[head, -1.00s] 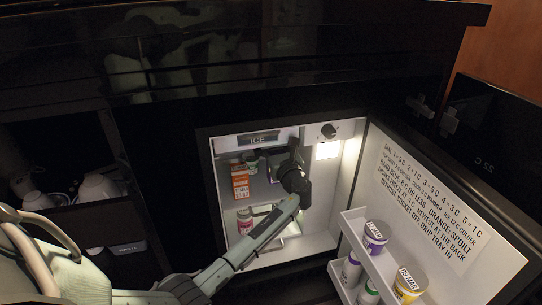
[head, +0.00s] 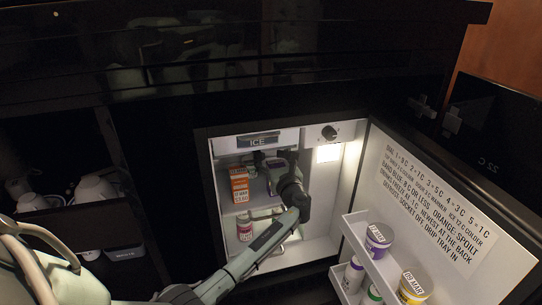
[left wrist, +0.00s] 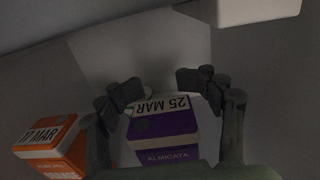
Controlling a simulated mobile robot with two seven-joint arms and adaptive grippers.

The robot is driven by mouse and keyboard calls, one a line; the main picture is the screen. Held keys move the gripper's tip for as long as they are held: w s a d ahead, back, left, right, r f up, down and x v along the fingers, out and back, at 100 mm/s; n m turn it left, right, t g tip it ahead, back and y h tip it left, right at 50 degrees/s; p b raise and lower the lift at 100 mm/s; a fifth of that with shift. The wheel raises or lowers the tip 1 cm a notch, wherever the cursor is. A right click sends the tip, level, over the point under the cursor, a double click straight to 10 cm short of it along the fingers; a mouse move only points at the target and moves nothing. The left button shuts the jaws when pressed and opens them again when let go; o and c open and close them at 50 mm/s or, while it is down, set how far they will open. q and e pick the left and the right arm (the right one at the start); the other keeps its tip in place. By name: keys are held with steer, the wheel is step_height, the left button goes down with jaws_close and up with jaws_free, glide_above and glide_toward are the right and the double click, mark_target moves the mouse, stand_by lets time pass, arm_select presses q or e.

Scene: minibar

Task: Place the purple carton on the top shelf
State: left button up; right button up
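The purple carton (left wrist: 165,145), with a white "25 MAR" label, sits between the two fingers of my left gripper (left wrist: 160,88) in the left wrist view. The fingertips are close to its upper corners, and the frames do not show whether they press on it. In the head view the carton (head: 273,178) is upright on the upper shelf level inside the minibar, right of the orange carton (head: 239,186). Its base and right side are partly hidden by my left gripper (head: 276,160). My right gripper is not in view.
The orange carton (left wrist: 48,148) stands close left of my gripper. A red-and-white container (head: 244,228) is on the lower level. The ICE compartment (head: 258,141) hangs above. The open door (head: 425,200) has racks with purple (head: 379,240) and yellow (head: 412,288) tubs.

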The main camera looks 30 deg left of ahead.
arm_select(q)
steer(key=shift+r, duration=0.1)
steer(key=p+v, duration=0.3)
steer(key=v, duration=0.9)
stand_by(1.0)
